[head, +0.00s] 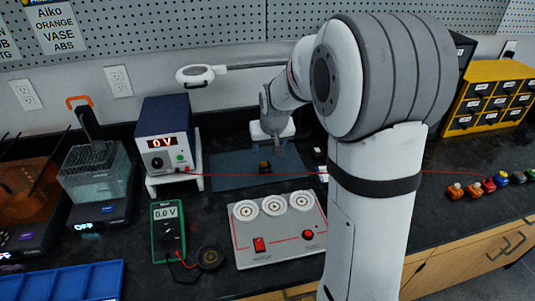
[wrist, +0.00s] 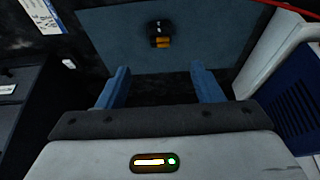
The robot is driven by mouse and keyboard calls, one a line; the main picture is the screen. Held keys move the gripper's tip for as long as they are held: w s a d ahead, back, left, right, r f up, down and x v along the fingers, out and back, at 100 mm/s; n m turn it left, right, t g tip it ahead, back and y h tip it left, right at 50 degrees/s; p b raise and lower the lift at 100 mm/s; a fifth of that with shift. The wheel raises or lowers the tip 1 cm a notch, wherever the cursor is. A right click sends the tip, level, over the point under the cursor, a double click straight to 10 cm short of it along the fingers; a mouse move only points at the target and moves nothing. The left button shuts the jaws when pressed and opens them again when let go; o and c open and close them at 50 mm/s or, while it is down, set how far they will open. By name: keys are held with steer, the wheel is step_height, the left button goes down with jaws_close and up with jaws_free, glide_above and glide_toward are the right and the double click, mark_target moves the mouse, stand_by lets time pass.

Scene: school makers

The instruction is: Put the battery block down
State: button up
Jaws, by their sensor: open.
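The battery block (head: 265,167) is small, dark and orange-brown, and it rests on the blue-grey mat (head: 228,176) at the back of the bench. In the wrist view the battery block (wrist: 159,34) lies on the mat (wrist: 110,30), beyond my fingertips and roughly in line with the gap between them. My gripper (wrist: 160,72) is open, with its two blue fingers apart and nothing between them. In the head view my gripper (head: 278,148) is just behind the block and partly hidden by my arm.
A blue power supply (head: 166,135) reading 0 V stands on a white stand left of the mat. A grey panel (head: 280,250) with three round dials lies in front. A green multimeter (head: 168,230) is beside it. A red wire (head: 240,174) crosses over the mat.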

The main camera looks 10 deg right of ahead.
steer(key=s+r+g, duration=0.1)
steer(key=s+r, duration=0.1)
steer(key=s, duration=1.1)
steer(key=s+r+g, duration=0.1)
steer(key=s+r, duration=0.1)
steer(key=s, duration=1.2)
steer(key=shift+s+a+r, duration=0.15)
steer(key=shift+s+a, duration=0.05)
steer(key=p+v, duration=0.3)
steer(key=shift+w+r, duration=0.25)
steer(key=shift+r, duration=0.05)
steer(key=shift+c, duration=0.3)
